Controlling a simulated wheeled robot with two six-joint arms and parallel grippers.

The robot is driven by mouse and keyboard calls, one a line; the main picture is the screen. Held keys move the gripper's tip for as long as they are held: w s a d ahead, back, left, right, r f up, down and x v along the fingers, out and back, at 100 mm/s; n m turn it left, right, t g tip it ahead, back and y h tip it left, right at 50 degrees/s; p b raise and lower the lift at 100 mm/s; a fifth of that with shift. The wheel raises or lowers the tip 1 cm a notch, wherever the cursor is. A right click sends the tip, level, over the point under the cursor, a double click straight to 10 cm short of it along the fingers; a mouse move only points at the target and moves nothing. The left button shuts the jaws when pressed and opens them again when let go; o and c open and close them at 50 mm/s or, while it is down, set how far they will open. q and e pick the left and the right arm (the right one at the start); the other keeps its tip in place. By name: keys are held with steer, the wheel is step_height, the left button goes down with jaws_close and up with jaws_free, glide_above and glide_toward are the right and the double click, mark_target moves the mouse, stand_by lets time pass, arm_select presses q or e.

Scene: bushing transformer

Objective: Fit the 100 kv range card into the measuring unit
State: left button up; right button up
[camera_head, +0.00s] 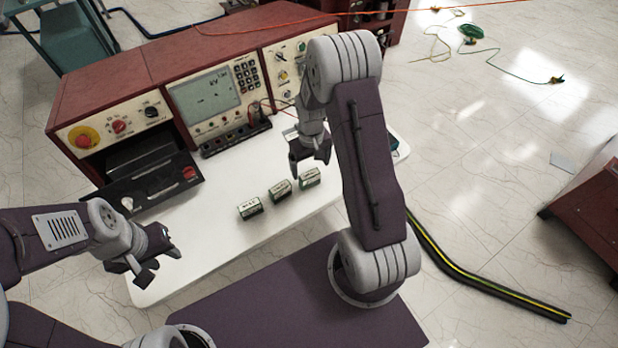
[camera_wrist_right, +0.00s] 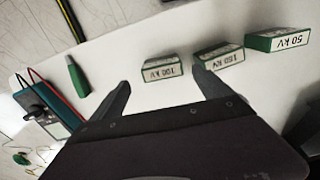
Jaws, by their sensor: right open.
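Three green-and-white range cards stand in a row on the white table. The 100 kV card (camera_wrist_right: 162,69) is at the left of the row in the right wrist view and at the right end of it in the head view (camera_head: 309,178). The label on the middle card (camera_wrist_right: 219,58) appears to read 150 kV, and the far card (camera_wrist_right: 277,40) reads 50 kV. My right gripper (camera_head: 310,163) is open above the 100 kV card, which shows between and beyond its fingertips (camera_wrist_right: 161,82). The measuring unit (camera_head: 215,95) has a lit screen. My left gripper (camera_head: 146,268) is open and empty near the table's front left.
A black drawer-like panel (camera_head: 152,188) with a red knob sticks out of the red console's left bay. A teal device (camera_wrist_right: 48,105) with leads and a green object (camera_wrist_right: 78,76) lie at the table's side. The table's front left is clear.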

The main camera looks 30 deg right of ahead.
mark_target(310, 174)
steer(key=shift+s+f, duration=0.2)
steer(key=shift+f, duration=0.2)
steer(key=f, duration=0.4)
steer(key=shift+a, duration=0.2)
steer(key=shift+w+f, duration=0.2)
steer(key=shift+s+r, duration=0.1)
steer(key=shift+s, duration=0.05)
steer(key=c, duration=1.5)
steer(key=shift+r, duration=0.1)
